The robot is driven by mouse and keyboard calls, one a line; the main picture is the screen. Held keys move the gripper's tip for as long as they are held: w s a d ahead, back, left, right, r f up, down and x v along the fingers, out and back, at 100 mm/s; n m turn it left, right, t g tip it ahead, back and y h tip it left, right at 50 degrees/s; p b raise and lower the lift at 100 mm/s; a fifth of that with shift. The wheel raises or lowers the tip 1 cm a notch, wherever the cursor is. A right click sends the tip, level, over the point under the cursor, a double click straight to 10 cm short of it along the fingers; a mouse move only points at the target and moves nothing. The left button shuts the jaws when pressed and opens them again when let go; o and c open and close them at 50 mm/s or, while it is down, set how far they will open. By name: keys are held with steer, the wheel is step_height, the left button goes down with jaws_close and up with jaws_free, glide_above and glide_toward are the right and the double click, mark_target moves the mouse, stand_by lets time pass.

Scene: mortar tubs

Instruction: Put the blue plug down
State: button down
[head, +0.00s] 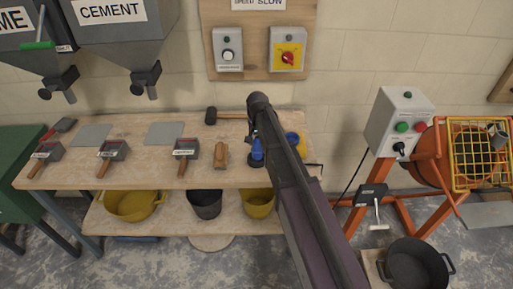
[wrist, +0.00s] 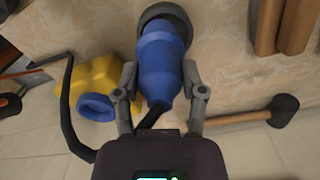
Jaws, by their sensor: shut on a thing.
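The blue plug (wrist: 161,62) is between the two fingers of my gripper (wrist: 160,78), which is shut on it. Its wide dark grey end points away from my gripper, and a black cable leaves its near end. In the head view the blue plug (head: 257,152) shows over the right part of the wooden bench (head: 225,135), partly covered by my arm. I cannot tell whether it touches the bench top. A yellow box with a blue round socket (wrist: 95,105) lies beside it in the wrist view.
A mallet (wrist: 270,112) lies close by at the bench's back. A wooden-handled tool (head: 221,155) and several labelled scoops (head: 113,150) lie to the left. Buckets, one black (head: 205,204), stand on the lower shelf. An orange mixer (head: 440,150) stands at the right.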

mark_target(256, 146)
steer(key=shift+w+a, duration=0.1)
steer(key=shift+w, duration=0.35)
steer(key=shift+w+f+b, duration=0.25)
steer(key=shift+f+b, duration=0.05)
steer(key=shift+s+f+b, duration=0.1)
steer(key=shift+f+b, duration=1.4)
steer(key=shift+f, duration=0.05)
steer(key=shift+f, duration=0.1)
steer(key=shift+c, duration=0.8)
jaws_free()
step_height(256, 146, up, 12)
steer(key=p, duration=1.2)
